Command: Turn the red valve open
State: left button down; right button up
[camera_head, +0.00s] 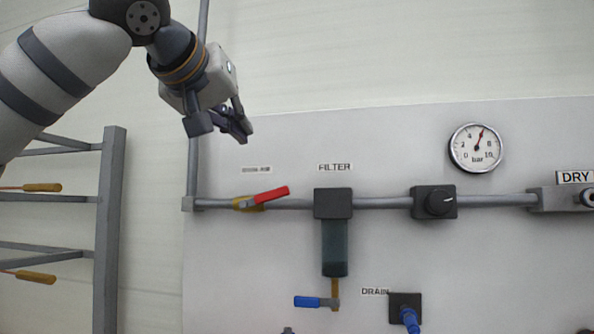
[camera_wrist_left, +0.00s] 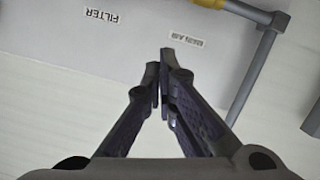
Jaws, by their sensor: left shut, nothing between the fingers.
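The red valve lever (camera_head: 265,196) sits on a brass body on the grey horizontal pipe, left of the filter. The lever lies nearly along the pipe, its free end to the right and tilted slightly up. My left gripper (camera_head: 243,133) is above and a little left of the lever, apart from it, with its fingers pointing down. In the left wrist view the fingertips (camera_wrist_left: 163,58) are together with nothing between them. The brass valve body (camera_wrist_left: 209,3) shows there at the top edge; the red lever is out of that view. My right gripper is not in view.
The filter (camera_head: 334,240) hangs below the pipe, with a blue drain lever (camera_head: 310,301) under it. A regulator knob (camera_head: 438,202) and a pressure gauge (camera_head: 475,148) are to the right. A vertical pipe (camera_head: 192,165) stands left of the valve. A rack (camera_head: 108,230) is further left.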

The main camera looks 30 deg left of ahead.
pick_arm(q)
send_over(263, 198)
jog(key=s, duration=0.1)
notch_tip(263, 198, down, 3)
jog(key=f, duration=0.1)
jog(key=d+f, duration=0.1)
jog(key=f, duration=0.1)
jog(key=shift+s+d+f, duration=0.1)
jog(key=shift+d, duration=0.1)
